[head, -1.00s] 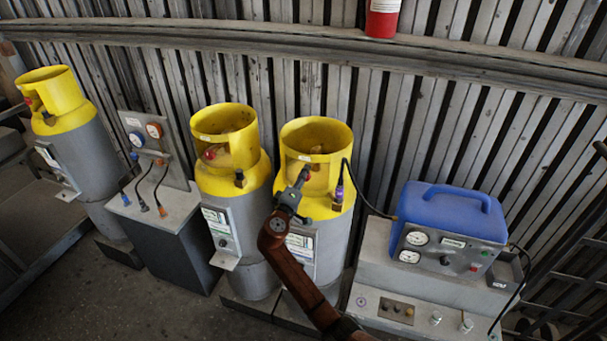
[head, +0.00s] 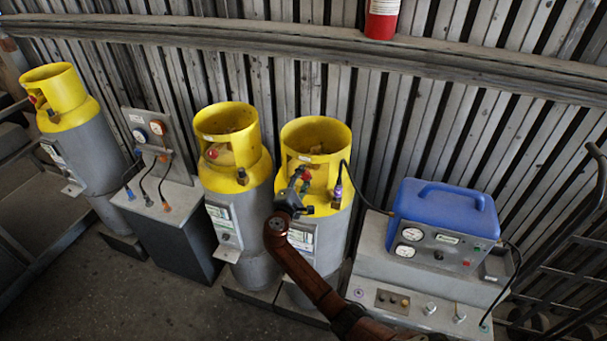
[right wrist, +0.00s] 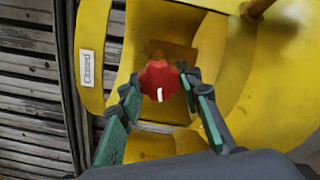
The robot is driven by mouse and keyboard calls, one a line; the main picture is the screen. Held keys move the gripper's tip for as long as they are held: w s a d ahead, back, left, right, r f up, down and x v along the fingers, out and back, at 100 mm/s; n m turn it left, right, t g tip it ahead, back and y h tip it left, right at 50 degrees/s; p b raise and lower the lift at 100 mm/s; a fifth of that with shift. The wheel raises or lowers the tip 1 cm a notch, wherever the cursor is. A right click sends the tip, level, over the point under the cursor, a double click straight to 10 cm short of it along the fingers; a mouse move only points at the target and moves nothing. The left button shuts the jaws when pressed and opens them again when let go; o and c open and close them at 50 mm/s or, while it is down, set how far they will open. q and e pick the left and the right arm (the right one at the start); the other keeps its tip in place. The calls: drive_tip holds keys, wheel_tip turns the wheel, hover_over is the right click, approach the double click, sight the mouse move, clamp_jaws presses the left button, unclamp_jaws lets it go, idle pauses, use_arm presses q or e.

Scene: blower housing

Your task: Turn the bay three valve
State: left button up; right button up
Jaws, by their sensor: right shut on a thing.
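The right-hand grey cylinder (head: 320,235) has a yellow top collar (head: 318,135). A red valve knob (head: 306,176) sits in the collar's opening. My right gripper (head: 300,178) reaches in from the front, shut on the knob. In the right wrist view the red knob (right wrist: 158,75) shows a white mark on its near side and lies between the two fingertips (right wrist: 158,84). A label reading "Closed" (right wrist: 86,68) is on the yellow collar to its left. My left gripper is not in view.
A dark hose runs from this cylinder's purple-banded fitting (head: 337,190) to a blue-topped gauge unit (head: 445,215) on the right. A similar cylinder (head: 235,160) stands close on the left, another (head: 75,125) farther left. A gauge panel (head: 155,145) stands between them.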

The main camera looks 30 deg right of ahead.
drive_tip(key=shift+n, duration=0.3)
drive_tip(key=o, duration=1.2)
drive_tip(key=shift+c, duration=0.2)
drive_tip(key=v, duration=1.2)
